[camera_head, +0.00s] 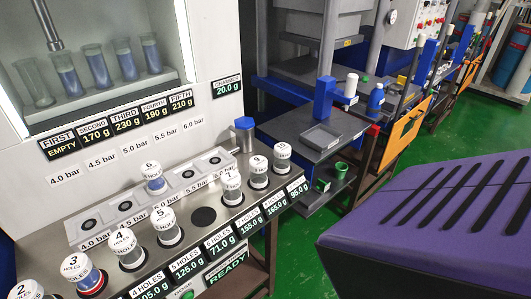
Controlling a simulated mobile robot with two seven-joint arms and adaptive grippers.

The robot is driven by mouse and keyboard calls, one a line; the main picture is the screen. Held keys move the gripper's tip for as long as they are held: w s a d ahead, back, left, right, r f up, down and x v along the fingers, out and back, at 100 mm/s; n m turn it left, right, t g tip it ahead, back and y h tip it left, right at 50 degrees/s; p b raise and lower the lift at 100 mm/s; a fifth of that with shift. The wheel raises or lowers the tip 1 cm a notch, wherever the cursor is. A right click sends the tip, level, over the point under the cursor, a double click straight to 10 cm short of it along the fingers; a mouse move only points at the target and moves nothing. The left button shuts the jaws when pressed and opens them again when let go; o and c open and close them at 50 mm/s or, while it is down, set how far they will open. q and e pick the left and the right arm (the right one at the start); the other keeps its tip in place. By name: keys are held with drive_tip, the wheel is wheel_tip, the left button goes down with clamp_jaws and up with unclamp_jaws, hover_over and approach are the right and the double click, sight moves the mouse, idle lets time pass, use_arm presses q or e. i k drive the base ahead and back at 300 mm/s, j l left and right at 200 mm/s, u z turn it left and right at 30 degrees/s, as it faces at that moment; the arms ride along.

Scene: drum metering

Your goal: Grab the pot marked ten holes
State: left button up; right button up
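Several small pots with white numbered lids stand along the front of the steel bench (200,240). The readable lids are the pot marked 3 (84,275), the pot marked 4 (128,250) and the pot marked 5 (165,228). The pot marked 6 (154,180) stands upright on the raised rail behind. To the right of an empty dark round place (203,217) stand three more pots, the nearest (231,187), the middle (258,172) and the farthest (282,158). Neither gripper is in view.
The rail (125,207) has several round holes and pressure labels. A white cabinet (215,50) behind holds several beakers. A blue-capped post (244,133) rises near the bench's right end. Green floor (300,250) lies right of the bench, with other machines beyond.

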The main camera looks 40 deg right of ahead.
sight(281, 150)
drive_tip(key=j+z, duration=0.15)
drive_tip(key=z, duration=0.35)
drive_tip(key=j+z, duration=0.15)
drive_tip(key=z, duration=0.35)
drive_tip(key=i+j, duration=0.05)
